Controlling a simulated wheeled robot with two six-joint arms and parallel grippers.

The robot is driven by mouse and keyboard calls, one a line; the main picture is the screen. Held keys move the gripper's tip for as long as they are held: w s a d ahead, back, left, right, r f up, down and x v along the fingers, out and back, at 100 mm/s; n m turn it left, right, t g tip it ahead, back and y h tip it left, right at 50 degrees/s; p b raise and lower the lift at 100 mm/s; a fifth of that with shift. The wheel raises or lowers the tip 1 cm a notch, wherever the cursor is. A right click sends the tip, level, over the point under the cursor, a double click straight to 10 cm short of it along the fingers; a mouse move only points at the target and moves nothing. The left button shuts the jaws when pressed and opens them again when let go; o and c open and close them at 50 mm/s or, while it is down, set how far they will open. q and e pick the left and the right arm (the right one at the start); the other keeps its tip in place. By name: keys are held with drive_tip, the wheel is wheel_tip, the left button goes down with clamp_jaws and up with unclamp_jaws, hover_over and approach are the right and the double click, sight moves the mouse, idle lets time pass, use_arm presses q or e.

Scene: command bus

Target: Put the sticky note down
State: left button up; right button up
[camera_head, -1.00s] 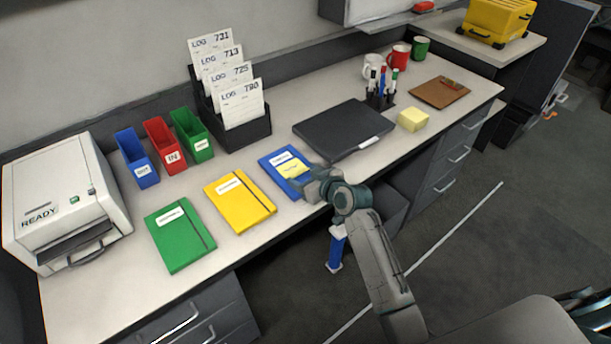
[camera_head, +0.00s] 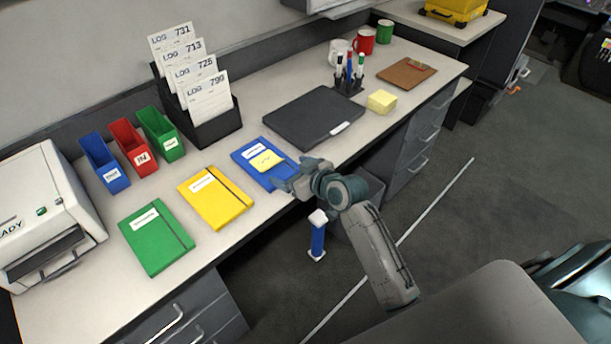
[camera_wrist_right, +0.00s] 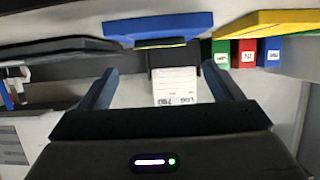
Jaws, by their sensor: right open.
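A yellow sticky note (camera_head: 267,161) lies flat on the cover of the blue notebook (camera_head: 249,157), below its white label. My right gripper (camera_head: 294,174) is open and empty, just off the notebook's near right corner at the desk's front edge. In the right wrist view the two fingers (camera_wrist_right: 160,72) stand wide apart with nothing between them. The blue notebook (camera_wrist_right: 165,26) shows edge-on there, with a thin yellow strip (camera_wrist_right: 160,42) of the note along it. My left gripper is not in view.
A yellow notebook (camera_head: 215,197) and a green notebook (camera_head: 156,237) lie to the left. A black laptop (camera_head: 312,117) and a yellow note pad (camera_head: 382,101) lie to the right. A card rack (camera_head: 211,128) stands behind. A blue-and-white object (camera_head: 317,236) shows below the desk edge.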

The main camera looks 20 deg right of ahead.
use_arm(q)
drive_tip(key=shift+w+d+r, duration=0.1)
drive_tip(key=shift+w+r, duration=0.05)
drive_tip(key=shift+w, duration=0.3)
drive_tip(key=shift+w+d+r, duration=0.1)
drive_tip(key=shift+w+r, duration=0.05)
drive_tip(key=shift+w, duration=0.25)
use_arm(e)
drive_tip(key=v, duration=0.6)
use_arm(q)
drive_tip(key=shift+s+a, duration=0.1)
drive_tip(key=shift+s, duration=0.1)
